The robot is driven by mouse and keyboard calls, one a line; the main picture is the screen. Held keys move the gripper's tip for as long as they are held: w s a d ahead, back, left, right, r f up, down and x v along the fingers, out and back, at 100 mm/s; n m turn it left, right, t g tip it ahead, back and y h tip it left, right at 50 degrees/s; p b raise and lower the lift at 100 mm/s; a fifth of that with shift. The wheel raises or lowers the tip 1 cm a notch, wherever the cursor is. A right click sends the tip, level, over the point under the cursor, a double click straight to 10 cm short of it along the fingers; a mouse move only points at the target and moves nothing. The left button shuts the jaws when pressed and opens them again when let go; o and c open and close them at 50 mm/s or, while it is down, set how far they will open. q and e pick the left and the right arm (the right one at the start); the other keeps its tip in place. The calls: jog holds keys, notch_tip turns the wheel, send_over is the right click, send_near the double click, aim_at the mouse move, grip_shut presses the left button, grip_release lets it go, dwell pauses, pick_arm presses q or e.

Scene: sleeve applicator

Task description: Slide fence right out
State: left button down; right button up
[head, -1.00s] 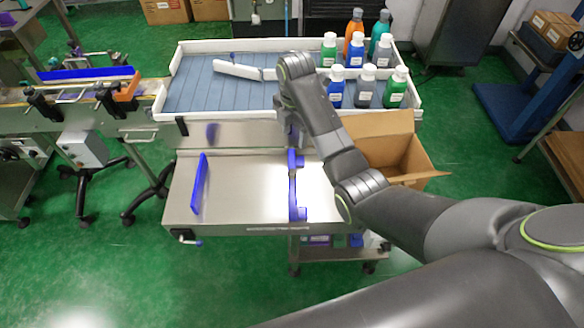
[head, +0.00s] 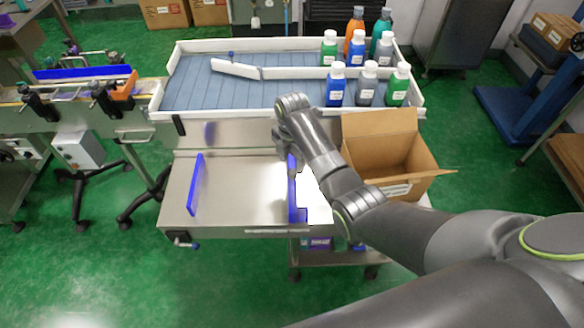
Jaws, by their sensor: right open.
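The right fence is an upright blue strip (head: 292,196) on the right part of the steel table (head: 240,185) in the head view. My right gripper (head: 287,153) is open at the fence's far end, pointing down. The gripper is small and partly hidden by its own wrist, so I cannot tell whether it touches the fence or has it between its fingers. A second blue fence (head: 195,185) stands upright on the left part of the table. My left gripper is not in view.
Behind the table is a white-walled tray (head: 215,95) with several bottles (head: 335,85) at its right. An open cardboard box (head: 405,150) stands right of the table, close to my right forearm. A conveyor (head: 70,110) is at the left. The table's middle is clear.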

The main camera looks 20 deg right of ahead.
aim_at(292, 171)
jog(key=shift+f, duration=2)
grip_shut()
